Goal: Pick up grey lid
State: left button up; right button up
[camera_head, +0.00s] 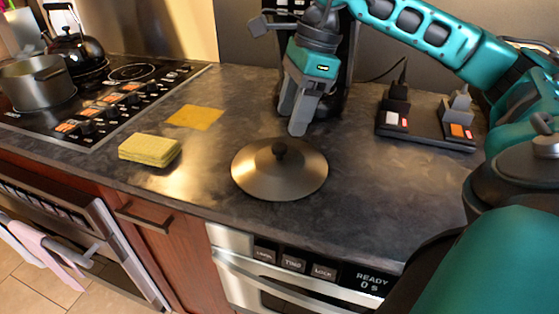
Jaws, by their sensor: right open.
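The grey lid (262,176) lies flat on the dark countertop, its black knob (279,149) pointing up. It sits near the counter's front edge, above the microwave drawer. My right gripper (293,126) comes down from above, pointing down, just behind the lid and a little to the right of its knob. Its jaws are open and empty; the fingers partly overlap in this view. It appears apart from the knob. My left gripper is not in view.
A yellow sponge (150,150) and a flat yellow cloth (195,117) lie left of the lid. A stove with a pot (38,84) and black kettle (76,52) is at left. A black power strip (427,122) is at right. A black appliance stands behind my gripper.

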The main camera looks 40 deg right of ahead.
aim_at(280, 146)
jog(key=x, duration=0.6)
jog(key=shift+w+f, duration=0.35)
jog(key=shift+w, duration=0.05)
grip_shut()
dwell(0.4)
